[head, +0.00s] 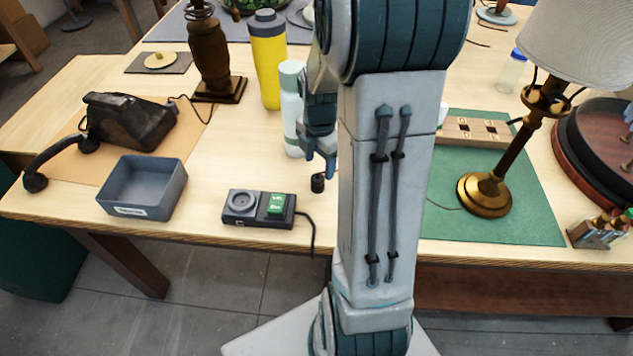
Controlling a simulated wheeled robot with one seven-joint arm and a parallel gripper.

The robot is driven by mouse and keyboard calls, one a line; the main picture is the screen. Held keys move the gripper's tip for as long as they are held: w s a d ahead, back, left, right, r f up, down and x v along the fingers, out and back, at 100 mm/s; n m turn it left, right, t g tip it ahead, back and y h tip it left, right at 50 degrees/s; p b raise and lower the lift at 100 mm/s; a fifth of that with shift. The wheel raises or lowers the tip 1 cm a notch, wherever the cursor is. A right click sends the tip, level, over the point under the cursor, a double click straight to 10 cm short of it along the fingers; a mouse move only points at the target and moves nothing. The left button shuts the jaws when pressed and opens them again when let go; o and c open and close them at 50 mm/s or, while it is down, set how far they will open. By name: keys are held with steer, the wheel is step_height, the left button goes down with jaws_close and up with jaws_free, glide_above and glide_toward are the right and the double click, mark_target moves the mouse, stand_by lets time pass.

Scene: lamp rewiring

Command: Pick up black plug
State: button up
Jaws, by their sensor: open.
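The small dark thing that looks like the black plug (318,183) shows just below my gripper, left of my arm. My gripper (320,164) points down over the table, and its blue fingers are apart with nothing seen between them. The plug appears just beneath the fingertips; I cannot tell whether they touch it or how large the height gap is. My arm hides the table to the right of the plug.
A switch box (259,208) with a green button and a black cord (311,232) sits at the front edge. A white bottle (291,105) and yellow bottle (268,62) stand behind. A grey bin (178,192) is left; a brass lamp (486,193) is right.

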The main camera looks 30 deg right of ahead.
mark_target(317, 177)
steer(key=shift+a+f+p, duration=0.15)
steer(key=shift+f+p, duration=0.05)
steer(key=shift+f, duration=1.3)
steer(key=shift+a+f+p, duration=0.1)
steer(key=shift+f+p, duration=0.05)
steer(key=shift+f, duration=1.35)
steer(key=c, duration=1.1)
